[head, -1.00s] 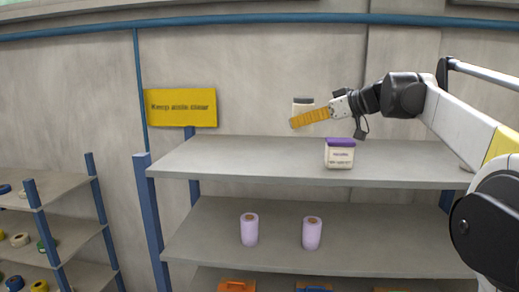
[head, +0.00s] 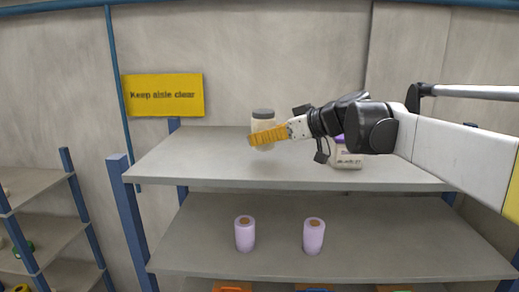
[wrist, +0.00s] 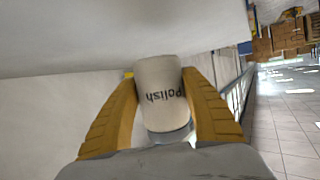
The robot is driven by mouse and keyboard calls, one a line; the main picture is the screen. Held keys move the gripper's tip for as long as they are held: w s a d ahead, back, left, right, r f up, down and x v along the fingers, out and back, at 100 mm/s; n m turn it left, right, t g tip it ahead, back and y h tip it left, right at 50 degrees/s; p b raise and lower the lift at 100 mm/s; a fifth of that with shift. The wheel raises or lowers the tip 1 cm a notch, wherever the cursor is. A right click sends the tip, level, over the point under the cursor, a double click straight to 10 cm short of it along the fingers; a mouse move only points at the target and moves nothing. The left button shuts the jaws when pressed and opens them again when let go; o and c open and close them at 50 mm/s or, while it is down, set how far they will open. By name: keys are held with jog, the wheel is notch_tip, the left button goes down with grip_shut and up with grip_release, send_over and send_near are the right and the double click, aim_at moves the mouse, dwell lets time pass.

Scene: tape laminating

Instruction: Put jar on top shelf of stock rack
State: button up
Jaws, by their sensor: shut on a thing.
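My gripper (head: 266,137), with orange ribbed fingers, is shut on a cream jar (head: 263,121) with a dark grey lid. In the wrist view the jar (wrist: 158,85) sits between both fingers (wrist: 157,108) and reads "Polish" upside down. In the head view the jar is upright, over the left-middle part of the rack's top shelf (head: 205,160). A second jar (head: 347,160), with a purple lid, stands on the top shelf to the right, partly behind my arm.
Two lilac rolls (head: 245,234) stand on the shelf below. A blue rack post (head: 133,205) rises at the left front corner. A yellow "Keep aisle clear" sign (head: 162,95) hangs on the wall behind. The top shelf's left part is clear.

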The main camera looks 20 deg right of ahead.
aim_at(264, 150)
jog(key=shift+s+a+f, duration=0.15)
jog(key=shift+s+f, duration=0.05)
jog(key=f, duration=0.4)
jog(key=shift+w+p, duration=0.2)
jog(key=shift+p, duration=0.15)
jog(key=shift+s+r, duration=0.1)
jog(key=shift+s, duration=0.05)
jog(key=o, duration=1.4)
jog(key=shift+c, duration=0.2)
jog(key=shift+r, duration=0.1)
jog(key=b+v, duration=0.1)
jog(key=v, duration=1.1)
jog(key=shift+b, duration=0.3)
